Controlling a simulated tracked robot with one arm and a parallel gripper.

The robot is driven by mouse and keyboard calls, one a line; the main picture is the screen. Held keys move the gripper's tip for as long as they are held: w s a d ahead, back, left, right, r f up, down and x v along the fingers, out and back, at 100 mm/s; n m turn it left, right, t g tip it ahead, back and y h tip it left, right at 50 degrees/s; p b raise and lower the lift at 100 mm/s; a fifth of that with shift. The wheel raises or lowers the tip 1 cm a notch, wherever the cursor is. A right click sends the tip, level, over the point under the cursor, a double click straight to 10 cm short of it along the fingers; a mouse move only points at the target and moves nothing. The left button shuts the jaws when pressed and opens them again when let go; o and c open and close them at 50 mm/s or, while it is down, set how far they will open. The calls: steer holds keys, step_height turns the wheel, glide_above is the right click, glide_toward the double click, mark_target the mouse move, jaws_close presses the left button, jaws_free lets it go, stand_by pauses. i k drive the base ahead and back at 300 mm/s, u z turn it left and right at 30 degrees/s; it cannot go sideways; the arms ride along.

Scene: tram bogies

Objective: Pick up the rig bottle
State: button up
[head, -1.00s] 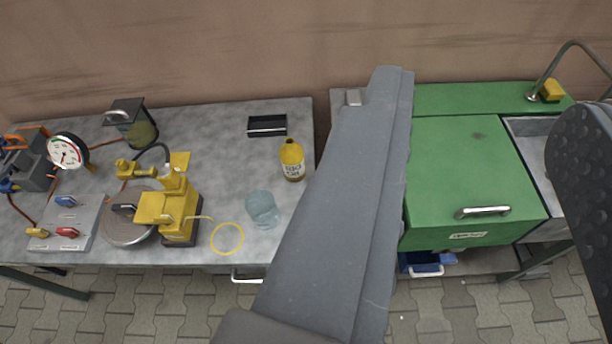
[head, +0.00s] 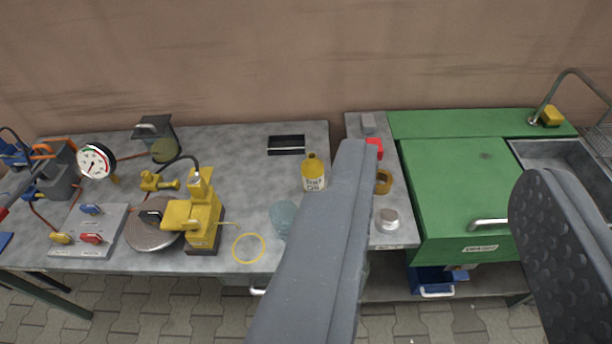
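A yellow bottle (head: 314,176) with a pale label and dark lettering stands upright on the grey workbench (head: 240,150), near its right end. The lettering is too small to read surely; this looks like the rig bottle. My gripper (head: 443,162) is open, with its two grey fingers wide apart and nothing between them that it holds. The left finger reaches up just right of the bottle, close beside it in the picture. The right finger, with a studded pad, is over the green cabinet side.
A bluish clear cup (head: 284,219) and a yellow ring (head: 248,248) are near the bottle. A yellow pump (head: 202,215) stands further left. A black tray (head: 286,144) lies behind. Right are a metal knob-like piece (head: 388,220) and a green cabinet (head: 460,190).

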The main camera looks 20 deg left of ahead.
mark_target(312, 167)
steer(key=i, duration=0.85)
steer(key=z, duration=0.05)
